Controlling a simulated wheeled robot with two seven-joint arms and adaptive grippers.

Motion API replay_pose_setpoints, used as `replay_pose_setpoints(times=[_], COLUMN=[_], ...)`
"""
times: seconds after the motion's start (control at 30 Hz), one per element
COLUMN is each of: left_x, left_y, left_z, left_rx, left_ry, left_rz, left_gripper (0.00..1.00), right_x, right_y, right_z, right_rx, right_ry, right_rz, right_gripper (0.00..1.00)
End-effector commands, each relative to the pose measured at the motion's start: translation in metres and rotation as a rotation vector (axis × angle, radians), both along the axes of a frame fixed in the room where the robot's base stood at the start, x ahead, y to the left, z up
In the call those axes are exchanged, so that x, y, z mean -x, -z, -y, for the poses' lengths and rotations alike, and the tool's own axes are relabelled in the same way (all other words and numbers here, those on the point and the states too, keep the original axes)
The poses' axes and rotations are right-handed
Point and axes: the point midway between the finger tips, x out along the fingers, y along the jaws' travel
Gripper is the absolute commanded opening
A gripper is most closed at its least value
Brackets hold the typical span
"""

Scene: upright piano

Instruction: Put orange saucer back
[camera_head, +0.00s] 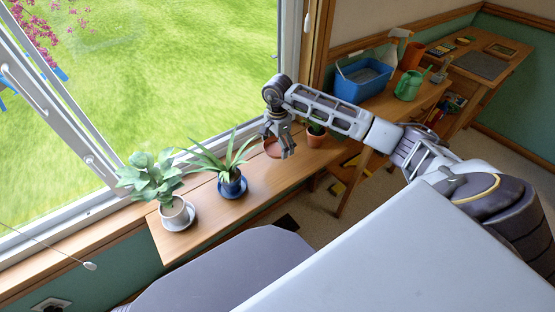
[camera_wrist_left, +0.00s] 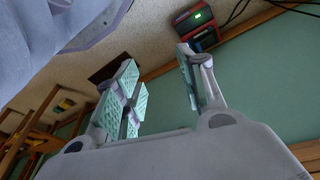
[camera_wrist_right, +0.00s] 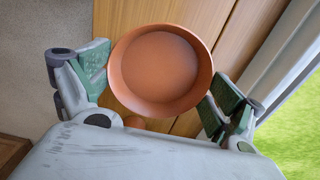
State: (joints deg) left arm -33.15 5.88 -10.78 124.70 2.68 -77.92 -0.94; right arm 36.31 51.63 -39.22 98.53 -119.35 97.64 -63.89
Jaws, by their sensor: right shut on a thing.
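The orange saucer (camera_head: 271,149) is a shallow terracotta dish. My right gripper (camera_head: 279,146) is shut on it and holds it over the wooden sill shelf. In the right wrist view the saucer (camera_wrist_right: 160,70) sits between the two green-padded fingers of the right gripper (camera_wrist_right: 160,95), its empty inside facing the camera. My left gripper (camera_wrist_left: 160,92) shows in the left wrist view, open and empty above the floor.
A plant in a blue pot on a blue saucer (camera_head: 238,193) and one in a white pot on a white saucer (camera_head: 177,226) stand on the shelf (camera_head: 205,210). A blue tub (camera_head: 355,89) and green watering can (camera_head: 409,88) stand farther right. The window runs along the left.

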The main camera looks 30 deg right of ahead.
Motion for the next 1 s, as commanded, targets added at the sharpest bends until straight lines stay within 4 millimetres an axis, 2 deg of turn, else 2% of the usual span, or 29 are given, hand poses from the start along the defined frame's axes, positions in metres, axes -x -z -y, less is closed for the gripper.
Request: replay_pose_setpoints(times=[0.1, 0.2, 0.43, 0.7, 1.0], left_x=[-0.001, -0.003, -0.004, -0.001, 0.000], left_y=[-0.003, -0.007, -0.015, -0.011, -0.014], left_z=[0.001, 0.002, 0.002, 0.002, 0.004], left_rx=[0.005, 0.008, 0.011, 0.010, 0.017], left_ry=[0.000, 0.000, 0.001, 0.002, 0.004], left_rz=[0.010, 0.018, 0.026, 0.019, 0.027], left_gripper=[0.40, 0.40, 0.40, 0.40, 0.40], right_x=[0.000, 0.000, 0.000, 0.000, 0.000], right_y=[0.019, 0.029, 0.035, 0.037, 0.066], right_z=[-0.001, 0.000, 0.000, 0.000, 0.000], right_rx=[-0.002, -0.001, -0.001, -0.001, -0.001], right_ry=[0.001, 0.001, 0.000, 0.000, 0.002], right_rz=[-0.001, 0.000, 0.002, 0.001, -0.001], right_gripper=[0.69, 0.69, 0.69, 0.69, 0.69])
